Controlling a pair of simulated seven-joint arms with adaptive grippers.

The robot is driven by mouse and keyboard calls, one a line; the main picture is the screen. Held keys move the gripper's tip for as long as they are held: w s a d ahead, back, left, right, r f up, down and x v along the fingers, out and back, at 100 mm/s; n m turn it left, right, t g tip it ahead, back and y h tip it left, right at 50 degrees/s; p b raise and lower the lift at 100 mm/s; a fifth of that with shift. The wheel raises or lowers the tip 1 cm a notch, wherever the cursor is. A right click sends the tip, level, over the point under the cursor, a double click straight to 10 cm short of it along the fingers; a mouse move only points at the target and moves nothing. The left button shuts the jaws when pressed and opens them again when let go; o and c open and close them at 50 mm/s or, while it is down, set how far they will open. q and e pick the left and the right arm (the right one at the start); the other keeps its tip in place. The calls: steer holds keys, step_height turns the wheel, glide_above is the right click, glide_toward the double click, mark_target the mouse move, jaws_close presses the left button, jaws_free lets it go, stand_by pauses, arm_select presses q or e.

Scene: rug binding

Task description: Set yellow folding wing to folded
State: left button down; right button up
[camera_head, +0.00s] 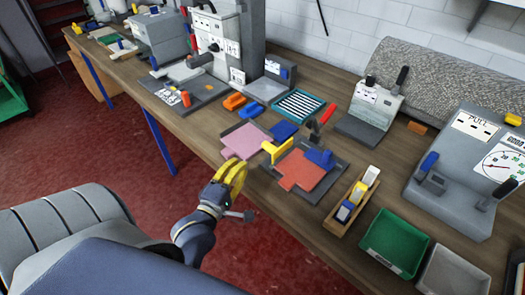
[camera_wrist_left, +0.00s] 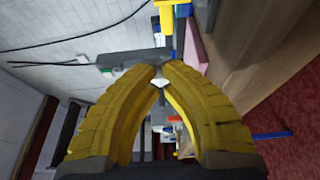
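The yellow folding wing (camera_head: 277,151) stands raised at the left edge of a dark folding plate (camera_head: 309,195), between a pink mat and an orange-red mat (camera_head: 301,170). A yellow part (camera_wrist_left: 166,17) at the top of the left wrist view is probably the same wing. My left gripper (camera_head: 239,166) has yellow fingers and is at the table's front edge, left of the wing and apart from it. In the left wrist view its fingertips (camera_wrist_left: 161,67) come together with nothing visible between them. My right gripper is not in view.
A wooden tray (camera_head: 339,226), green bin (camera_head: 397,244) and grey machines (camera_head: 465,165) are to the right.

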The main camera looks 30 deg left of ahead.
arm_select(q)
steer(key=shift+w, duration=0.1)
steer(key=w, duration=0.3)
steer(key=w+a, duration=0.1)
steer(key=w, duration=0.6)
steer(key=shift+a, duration=0.25)
steer(key=shift+s+d, duration=0.15)
steer(key=shift+d, duration=0.4)
steer(key=shift+s+d, duration=0.15)
steer(key=shift+d, duration=0.35)
steer(key=shift+s+d, duration=0.15)
steer(key=shift+d, duration=0.75)
steer(key=shift+d, duration=0.15)
